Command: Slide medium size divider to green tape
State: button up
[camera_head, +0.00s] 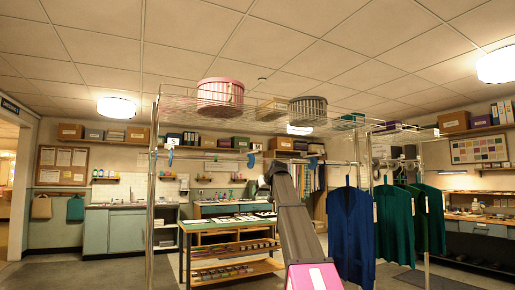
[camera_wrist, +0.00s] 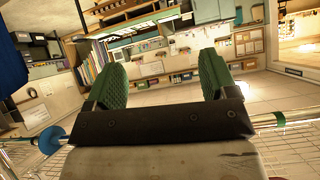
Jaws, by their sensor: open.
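My gripper (camera_head: 272,178) is raised at the hanging rail (camera_head: 215,156) in the head view. In the wrist view its two green-padded fingers (camera_wrist: 163,80) are wide apart with nothing between them. The wrist picture looks upside down. A blue round piece (camera_wrist: 52,140), possibly a size divider, sits on the rail at lower left there, outside the fingers. A green band (camera_wrist: 279,118), likely the green tape, is on the rail at the right. Small blue pieces hang at the rail in the head view (camera_head: 251,158). I cannot read which is medium; the gripper body hides part of the rail.
A blue garment (camera_head: 352,235) and green garments (camera_head: 398,220) hang at the right. A wire shelf above the rail holds a pink round box (camera_head: 220,92) and a grey one (camera_head: 308,110). A chrome post (camera_head: 152,200) stands left. A low table (camera_head: 225,224) is behind.

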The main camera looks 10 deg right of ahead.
aim_at(257, 145)
notch_tip(257, 145, up, 27)
jog(key=s+d+n+t, duration=0.1)
jog(key=s+t, duration=0.2)
jog(key=shift+y, duration=0.4)
jog(key=x, duration=1)
jog(key=shift+w+d+f, duration=0.1)
jog(key=shift+w+f, duration=0.15)
jog(key=shift+w, duration=0.15)
jog(key=c, duration=1.3)
